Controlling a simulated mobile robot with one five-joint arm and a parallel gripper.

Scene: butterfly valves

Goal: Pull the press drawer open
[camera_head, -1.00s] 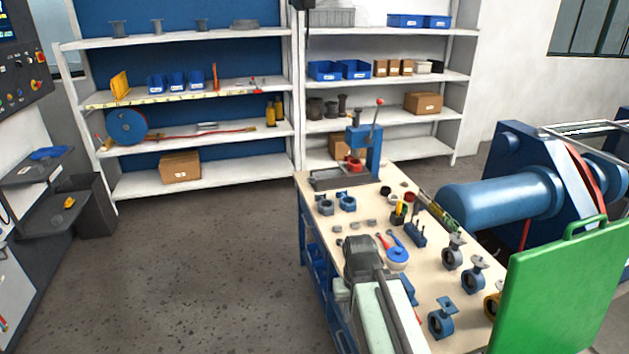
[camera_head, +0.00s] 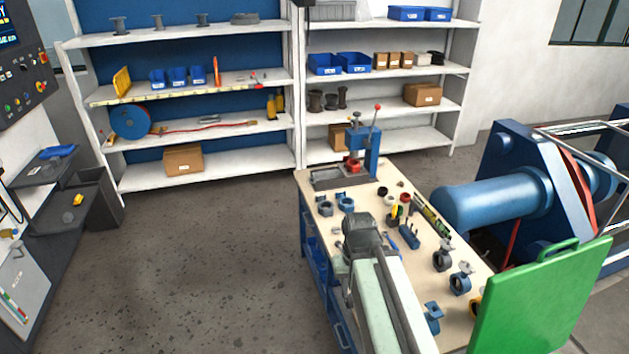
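The blue press (camera_head: 367,152) with a red-knobbed lever stands at the far end of the workbench (camera_head: 400,262). A low grey tray-like part (camera_head: 328,184) extends left from its base; I cannot tell whether this is the press drawer, or how far it is open. A red part sits at the press. My arm (camera_head: 378,300) reaches over the bench from the bottom, and its dark grey end block (camera_head: 362,233) is over the bench's middle, short of the press. My gripper fingers do not show; the arm hides what is below and beyond it.
Blue valve parts (camera_head: 345,205) lie between my arm and the press. Small containers and a blue tool holder (camera_head: 408,237) stand to the right, with several valves (camera_head: 460,283) nearer. A green panel (camera_head: 540,300) stands at the bottom right. The floor left of the bench is clear.

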